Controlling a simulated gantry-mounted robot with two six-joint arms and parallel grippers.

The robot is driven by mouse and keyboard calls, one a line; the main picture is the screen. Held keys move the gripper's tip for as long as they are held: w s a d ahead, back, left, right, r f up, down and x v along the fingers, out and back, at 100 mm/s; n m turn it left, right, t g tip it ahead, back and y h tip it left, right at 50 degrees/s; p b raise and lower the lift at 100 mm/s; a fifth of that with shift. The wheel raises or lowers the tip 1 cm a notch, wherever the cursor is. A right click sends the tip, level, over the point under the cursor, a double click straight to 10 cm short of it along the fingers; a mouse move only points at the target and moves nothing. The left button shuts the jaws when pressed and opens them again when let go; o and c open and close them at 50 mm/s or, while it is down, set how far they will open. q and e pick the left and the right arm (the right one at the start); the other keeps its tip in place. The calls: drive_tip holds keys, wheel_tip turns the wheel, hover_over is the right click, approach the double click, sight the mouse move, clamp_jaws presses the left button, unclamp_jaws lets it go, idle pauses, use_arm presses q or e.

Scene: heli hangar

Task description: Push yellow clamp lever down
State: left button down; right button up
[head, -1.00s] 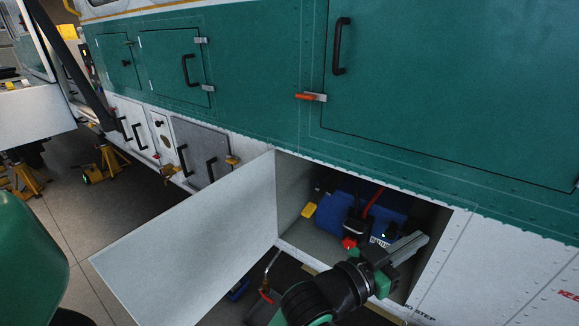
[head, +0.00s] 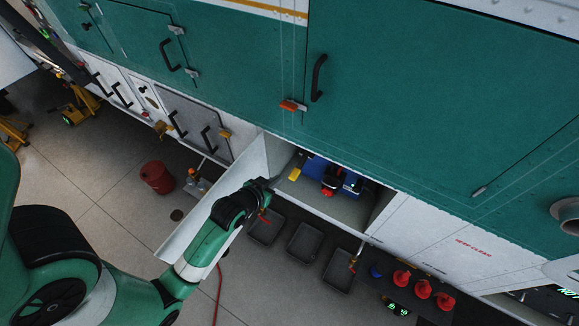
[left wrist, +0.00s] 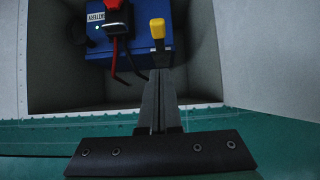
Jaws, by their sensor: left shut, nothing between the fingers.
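The yellow clamp lever (head: 295,174) is at the left side of the open compartment, beside the blue battery (head: 345,180). In the left wrist view the lever's yellow grip (left wrist: 157,28) stands in front of the battery (left wrist: 92,45), on the right. My left gripper (head: 272,182) is just left of the lever at the compartment opening. In the left wrist view its fingers (left wrist: 160,75) are shut and empty, pointing at the lever. Their tips overlap the lever's lower part, so I cannot tell whether they touch. My right gripper is not in view.
The compartment's white door (head: 215,205) hangs open beside my left arm. Grey trays (head: 305,243) and a red can (head: 157,177) stand on the floor below.

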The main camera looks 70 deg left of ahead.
use_arm(q)
drive_tip(key=shift+f, duration=0.1)
drive_tip(key=b, duration=0.4)
approach(295, 173)
drive_tip(key=w+a, duration=0.2)
drive_tip(key=w, duration=0.1)
drive_tip(key=shift+w+a+f, duration=0.15)
drive_tip(key=shift+f, duration=0.4)
drive_tip(key=shift+w+a+f, duration=0.1)
drive_tip(key=shift+a+f, duration=0.1)
drive_tip(key=shift+f, duration=0.4)
drive_tip(key=shift+w+a+f, duration=0.15)
drive_tip(key=shift+f, duration=0.4)
